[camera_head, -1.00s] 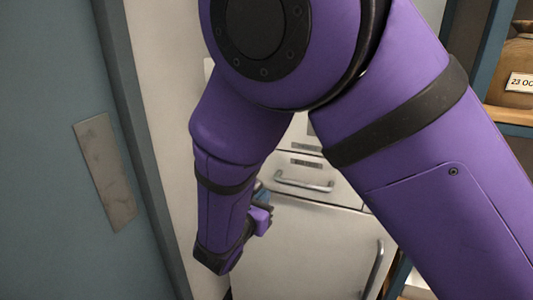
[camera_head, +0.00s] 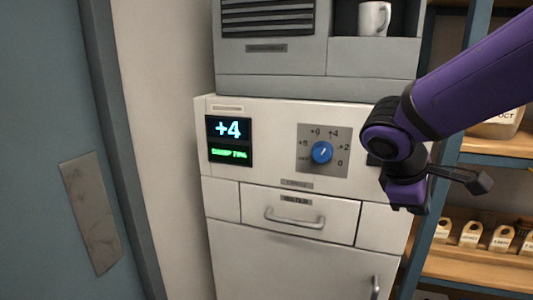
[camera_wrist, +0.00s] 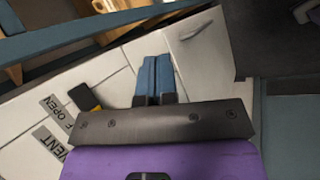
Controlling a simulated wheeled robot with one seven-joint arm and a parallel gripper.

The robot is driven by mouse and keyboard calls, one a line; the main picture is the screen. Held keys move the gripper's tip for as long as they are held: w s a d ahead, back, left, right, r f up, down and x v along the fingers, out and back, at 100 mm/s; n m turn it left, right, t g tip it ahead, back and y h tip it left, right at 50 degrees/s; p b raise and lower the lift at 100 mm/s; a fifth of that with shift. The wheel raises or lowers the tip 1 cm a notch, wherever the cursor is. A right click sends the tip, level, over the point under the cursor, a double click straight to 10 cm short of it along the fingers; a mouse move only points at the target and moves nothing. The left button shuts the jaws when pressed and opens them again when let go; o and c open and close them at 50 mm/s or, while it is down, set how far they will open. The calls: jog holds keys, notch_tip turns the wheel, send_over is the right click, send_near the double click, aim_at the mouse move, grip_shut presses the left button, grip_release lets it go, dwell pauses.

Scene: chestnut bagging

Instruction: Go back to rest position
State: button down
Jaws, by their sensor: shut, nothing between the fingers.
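My gripper (camera_wrist: 156,77) shows in the wrist view as two blue fingers pressed together, with nothing between them. White cabinet fronts lie behind the fingers in that view. In the head view my purple arm reaches in from the right and its end is folded in front of the white machine's right side. The fingers cannot be made out in that view.
The white machine (camera_head: 270,107) has a lit display (camera_head: 229,141) reading +4, a blue dial (camera_head: 321,152) and a drawer (camera_head: 298,215), which looks shut. A cup (camera_head: 374,18) stands above.

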jog(key=s+d+r+m+t+y, duration=0.1)
jog(key=s+r+m+y, duration=0.2)
jog(key=s+m, duration=0.2)
jog(key=s+d+r+m+t+y, duration=0.1)
jog(key=s+r+m+t+y, duration=0.1)
jog(key=s+m, duration=0.3)
jog(key=shift+s+d+r+y, duration=0.45)
jog(key=shift+s+y, duration=0.25)
jog(key=shift+s, duration=0.65)
